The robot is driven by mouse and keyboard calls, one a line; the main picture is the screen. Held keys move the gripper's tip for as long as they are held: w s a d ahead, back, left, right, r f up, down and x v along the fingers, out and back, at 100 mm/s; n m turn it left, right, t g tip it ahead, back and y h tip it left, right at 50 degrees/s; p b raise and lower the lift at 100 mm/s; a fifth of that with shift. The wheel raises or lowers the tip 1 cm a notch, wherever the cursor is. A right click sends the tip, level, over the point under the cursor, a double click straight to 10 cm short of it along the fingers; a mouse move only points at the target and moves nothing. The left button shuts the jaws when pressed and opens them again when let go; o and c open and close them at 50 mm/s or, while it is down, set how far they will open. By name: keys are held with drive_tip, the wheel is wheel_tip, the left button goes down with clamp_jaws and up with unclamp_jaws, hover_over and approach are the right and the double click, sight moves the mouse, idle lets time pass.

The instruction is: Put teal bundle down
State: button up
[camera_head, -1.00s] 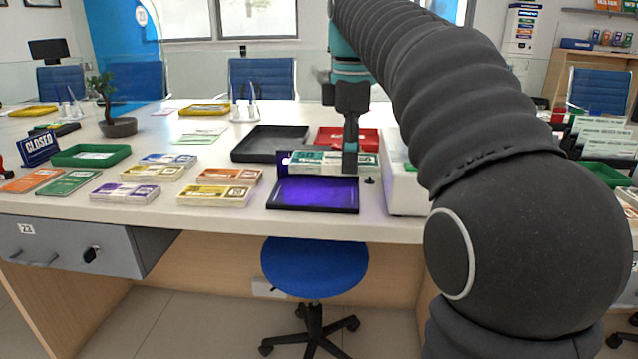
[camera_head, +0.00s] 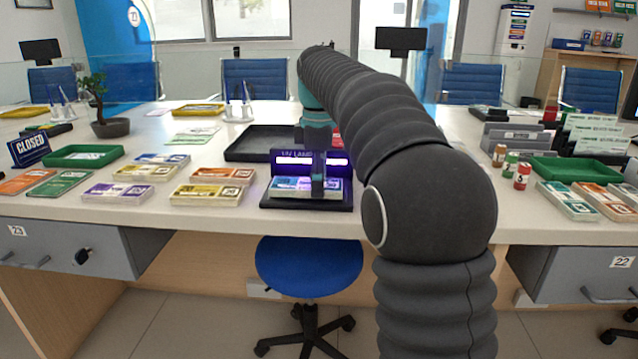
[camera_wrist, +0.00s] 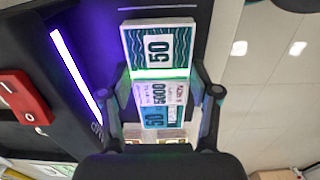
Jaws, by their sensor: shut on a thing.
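The teal bundle (camera_head: 290,187) is a flat banded stack marked 50 that looks bluish under purple light. My gripper (camera_head: 318,188) is shut on it, pointing down over the black base of the lit lamp unit (camera_head: 285,204). The bundle is at or just above this base; I cannot tell if it touches. In the wrist view the teal bundle (camera_wrist: 160,45) runs between the two fingers of my gripper (camera_wrist: 160,92), with a white band across it. The purple lamp strip (camera_wrist: 76,62) lies left of it there.
A black tray (camera_head: 238,150) stands behind the lamp unit. Other bundles, such as an orange one (camera_head: 222,174), lie to its left. Small bottles (camera_head: 522,177) and a green tray (camera_head: 575,168) are at the right. The counter's front edge is close to the lamp base.

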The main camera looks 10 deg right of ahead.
drive_tip(key=shift+f, duration=0.15)
drive_tip(key=o, duration=1.3)
drive_tip(key=shift+f, duration=0.1)
wheel_tip(320, 180, up, 8)
drive_tip(key=shift+r+p, duration=0.1)
drive_tip(key=shift+p, duration=1.15)
wheel_tip(320, 180, up, 4)
drive_tip(key=shift+r, duration=0.1)
drive_tip(key=shift+s, duration=0.1)
